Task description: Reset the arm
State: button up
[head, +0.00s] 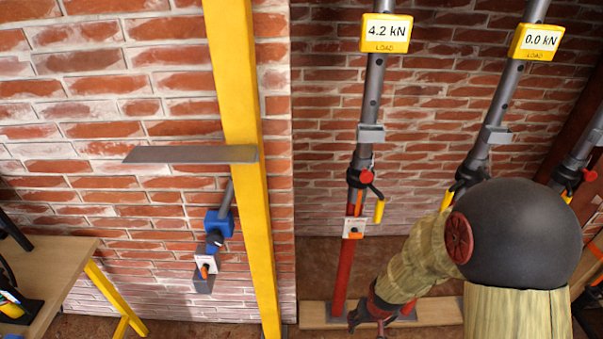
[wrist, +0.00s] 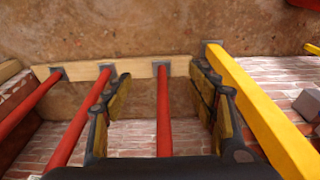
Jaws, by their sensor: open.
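My arm reaches from the lower right of the head view down toward the foot of the props. Nothing is held.
A wooden sole board (head: 440,312) lies under the props. A yellow post (head: 245,180) with a grey plate (head: 190,154) stands left. A workbench (head: 62,262) is far left.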

jog(key=s+r+t, duration=0.1)
jog(key=s+r, duration=0.3)
jog(key=r, duration=0.8)
jog(key=s+r+t, duration=0.1)
jog(key=s+r, duration=0.3)
jog(key=r, duration=0.7)
jog(key=s+r+t, duration=0.1)
jog(key=s+r, duration=0.3)
jog(key=r, duration=0.8)
jog(key=shift+s+r+t, duration=0.3)
jog(key=shift+r, duration=0.05)
